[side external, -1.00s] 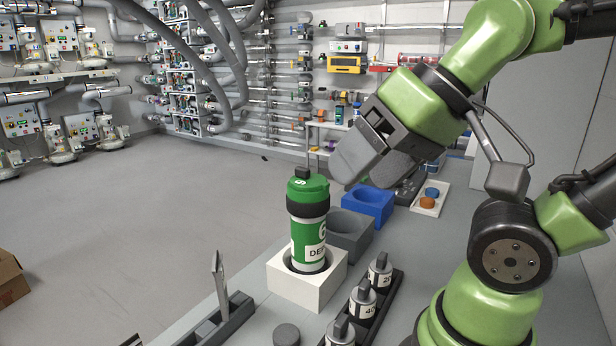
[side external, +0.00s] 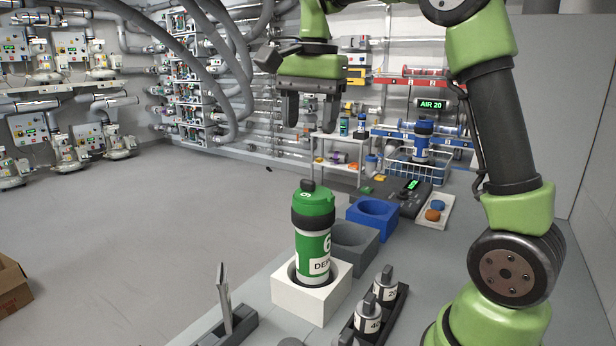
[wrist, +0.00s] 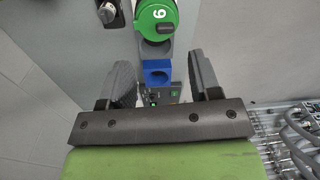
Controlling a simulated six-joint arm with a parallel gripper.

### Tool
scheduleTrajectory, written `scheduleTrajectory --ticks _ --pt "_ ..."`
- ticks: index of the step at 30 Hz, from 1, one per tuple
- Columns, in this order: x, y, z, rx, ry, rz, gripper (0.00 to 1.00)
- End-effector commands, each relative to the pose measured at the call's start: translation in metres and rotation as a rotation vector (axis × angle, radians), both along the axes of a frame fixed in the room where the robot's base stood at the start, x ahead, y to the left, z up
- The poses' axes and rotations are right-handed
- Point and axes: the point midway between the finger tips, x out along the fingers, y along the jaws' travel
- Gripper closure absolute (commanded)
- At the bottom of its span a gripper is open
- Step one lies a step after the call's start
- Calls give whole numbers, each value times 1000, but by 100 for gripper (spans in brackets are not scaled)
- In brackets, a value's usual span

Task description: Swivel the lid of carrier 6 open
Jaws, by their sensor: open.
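Carrier 6 (side external: 313,245) is a green and white canister with a black collar. It stands upright in a white square holder (side external: 290,296). Its green lid (side external: 316,204) sits on top, over the collar, with a small dark knob at the edge. The lid, marked 6, also shows at the top of the wrist view (wrist: 152,14). My gripper (side external: 309,122) is open and empty, pointing down. It is above and apart from the lid, with the fingers (wrist: 161,75) spread in the wrist view. The carrier's lower end is hidden inside the holder.
A grey holder (side external: 354,246) and a blue holder (side external: 374,217) stand behind the white one. A black rack of small weights (side external: 368,318) is at the front right. An upright grey plate (side external: 224,298) stands at the front left. A wire basket (side external: 416,172) holds another carrier.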

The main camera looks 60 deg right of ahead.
Motion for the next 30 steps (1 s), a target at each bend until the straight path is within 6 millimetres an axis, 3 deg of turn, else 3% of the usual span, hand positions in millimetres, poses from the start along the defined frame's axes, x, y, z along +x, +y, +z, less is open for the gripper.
scheduleTrajectory --ticks 3,11,24,30 --pt "12 -14 -8 7 47 -120 43" --pt "16 -20 -23 9 71 -173 43" --pt "15 -19 -93 10 68 -170 43" --pt "15 -19 -108 10 65 -171 43"
